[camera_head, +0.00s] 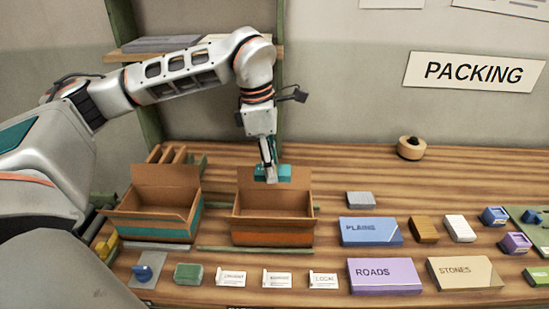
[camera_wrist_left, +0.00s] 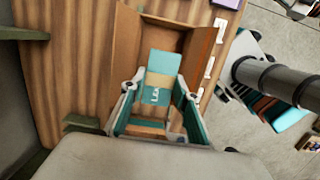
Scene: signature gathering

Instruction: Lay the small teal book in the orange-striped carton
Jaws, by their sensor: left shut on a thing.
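The small teal book (camera_head: 284,172) is held in my left gripper (camera_head: 270,176), above the back part of the orange-striped carton (camera_head: 272,240). In the left wrist view the teal book (camera_wrist_left: 163,64), with a pale band and white lettering, lies between the two fingers of my left gripper (camera_wrist_left: 158,100). The open orange-striped carton (camera_wrist_left: 127,50) shows behind it. The carton's flaps stand open and its inside looks empty in the head view. My right gripper is in neither view.
A teal-striped carton (camera_head: 155,226) stands just left. Blue (camera_head: 370,231), purple (camera_head: 384,275) and tan (camera_head: 465,273) books lie to the right, with small blocks around them. Several white cards (camera_head: 277,279) lie in front. A tape roll (camera_head: 411,148) sits at the back.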

